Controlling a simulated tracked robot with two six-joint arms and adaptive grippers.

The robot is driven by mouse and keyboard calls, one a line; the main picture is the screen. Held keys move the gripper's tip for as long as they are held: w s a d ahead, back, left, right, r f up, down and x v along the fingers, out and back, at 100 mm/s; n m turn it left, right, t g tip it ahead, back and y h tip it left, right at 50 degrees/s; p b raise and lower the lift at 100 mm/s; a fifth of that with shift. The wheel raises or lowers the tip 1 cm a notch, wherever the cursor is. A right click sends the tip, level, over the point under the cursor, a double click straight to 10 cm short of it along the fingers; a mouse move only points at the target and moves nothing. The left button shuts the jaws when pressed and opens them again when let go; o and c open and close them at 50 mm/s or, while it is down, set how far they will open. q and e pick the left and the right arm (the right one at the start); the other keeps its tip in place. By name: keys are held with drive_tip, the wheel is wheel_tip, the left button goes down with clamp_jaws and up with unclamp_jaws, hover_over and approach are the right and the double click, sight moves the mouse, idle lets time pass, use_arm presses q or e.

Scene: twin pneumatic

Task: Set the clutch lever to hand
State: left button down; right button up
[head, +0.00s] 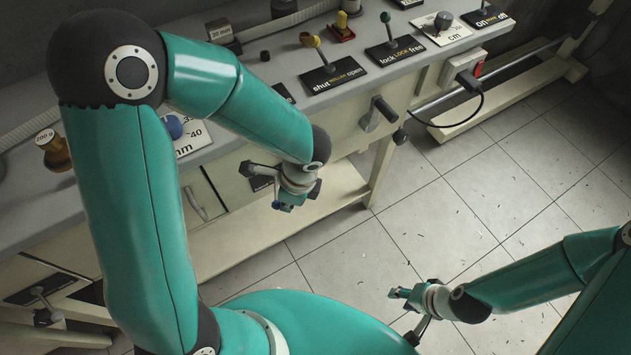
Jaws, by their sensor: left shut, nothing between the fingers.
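I cannot pick out the clutch lever for sure; no label that I can read says clutch or hand. A dark plate (262,183) on the bench front sits right behind my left wrist and is partly hidden by it; its text is unreadable. My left gripper (284,206) is shut and empty, pointing down in front of the bench front, near that plate. My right gripper (393,293) hangs over the floor at the lower right, far from the bench; its fingers are too small to judge.
On the bench top (270,65) stand a yellow-knobbed roller lever (318,48), a green-knobbed lock lever (387,28) and a cm dial (442,21). A crank handle (381,108) juts from the front. A cable (470,120) loops from a socket box.

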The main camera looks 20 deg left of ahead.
use_arm(q)
drive_tip(key=w+d+r+p, duration=0.1)
drive_tip(key=d+r+p, duration=0.1)
drive_tip(key=d+r, duration=0.4)
drive_tip(key=a+v, duration=0.1)
drive_tip(key=v, duration=0.3)
drive_tip(key=shift+w+r, duration=0.2)
drive_tip(key=shift+r, duration=0.05)
drive_tip(key=shift+f, duration=0.1)
drive_tip(key=s+d+f+n+h+p, duration=0.1)
drive_tip(key=s+f+n+h+p, duration=0.2)
drive_tip(key=f+n, duration=0.5)
drive_tip(key=s+f+n+t+h+p, duration=0.1)
drive_tip(key=s+f+n+h+p, duration=0.2)
drive_tip(key=f+n, duration=0.6)
drive_tip(key=shift+s+d+f+n+h+p, duration=0.3)
drive_tip(key=shift+d+f, duration=0.1)
drive_tip(key=shift+f, duration=0.3)
